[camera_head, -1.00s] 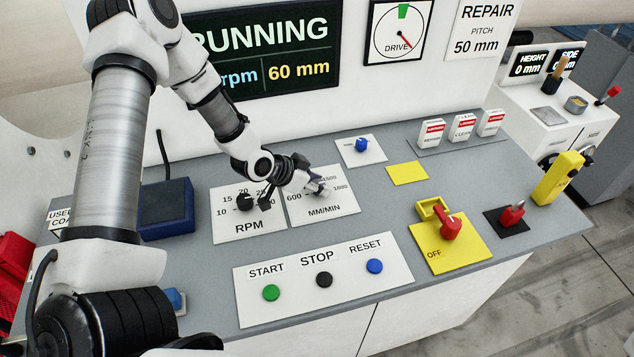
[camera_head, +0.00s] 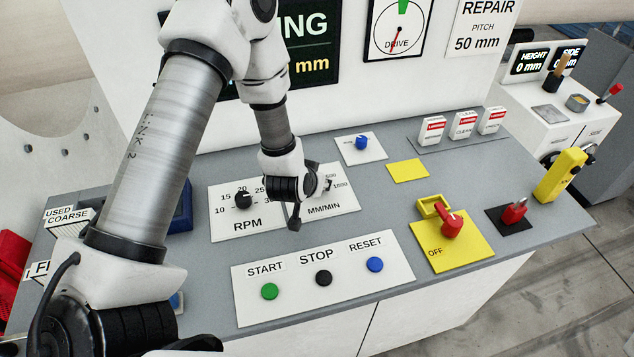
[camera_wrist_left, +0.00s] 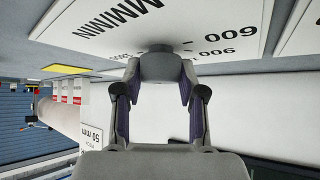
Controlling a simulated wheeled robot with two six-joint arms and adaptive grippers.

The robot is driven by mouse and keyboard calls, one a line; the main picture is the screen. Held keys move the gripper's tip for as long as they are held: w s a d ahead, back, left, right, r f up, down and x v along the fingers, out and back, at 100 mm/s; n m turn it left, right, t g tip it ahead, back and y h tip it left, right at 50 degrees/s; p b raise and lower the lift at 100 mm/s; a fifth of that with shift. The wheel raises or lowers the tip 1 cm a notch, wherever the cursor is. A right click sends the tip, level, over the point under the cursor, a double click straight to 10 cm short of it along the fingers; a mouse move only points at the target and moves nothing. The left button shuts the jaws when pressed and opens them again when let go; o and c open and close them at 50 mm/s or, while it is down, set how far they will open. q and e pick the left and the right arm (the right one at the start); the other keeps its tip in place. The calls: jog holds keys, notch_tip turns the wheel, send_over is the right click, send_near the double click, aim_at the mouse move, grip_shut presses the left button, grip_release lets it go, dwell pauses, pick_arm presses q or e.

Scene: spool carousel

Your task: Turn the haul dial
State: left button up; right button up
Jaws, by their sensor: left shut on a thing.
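The haul dial is the dark knob (camera_wrist_left: 160,66) on the white MM/MIN plate (camera_head: 347,200). In the left wrist view it sits between the fingertips of my left gripper (camera_wrist_left: 159,80), which is shut on it. In the head view my left gripper (camera_head: 321,187) is over the MM/MIN plate, and the wrist and fingers largely hide the dial. The dial's exact pointer position cannot be read. My right gripper is in neither view.
The RPM plate with its black knob (camera_head: 243,200) is just left. The START, STOP, RESET panel (camera_head: 322,303) lies in front. A blue knob (camera_head: 362,143) is behind. A red switch on a yellow plate (camera_head: 466,255) is right. My arm partly hides the status screen (camera_head: 318,68).

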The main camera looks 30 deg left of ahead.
pick_arm(q)
jog(key=shift+s+f+n+y, duration=0.1)
jog(key=shift+f+n+y, duration=0.05)
jog(key=shift+n+y, duration=0.2)
dwell(0.3)
jog(key=o, duration=1.2)
jog(key=shift+c, duration=0.2)
jog(key=shift+w, duration=0.2)
jog(key=v, duration=0.7)
jog(key=shift+s+d+r, duration=0.1)
jog(key=shift+s+r, duration=0.1)
jog(key=shift+r, duration=0.05)
jog(key=shift+w, duration=0.1)
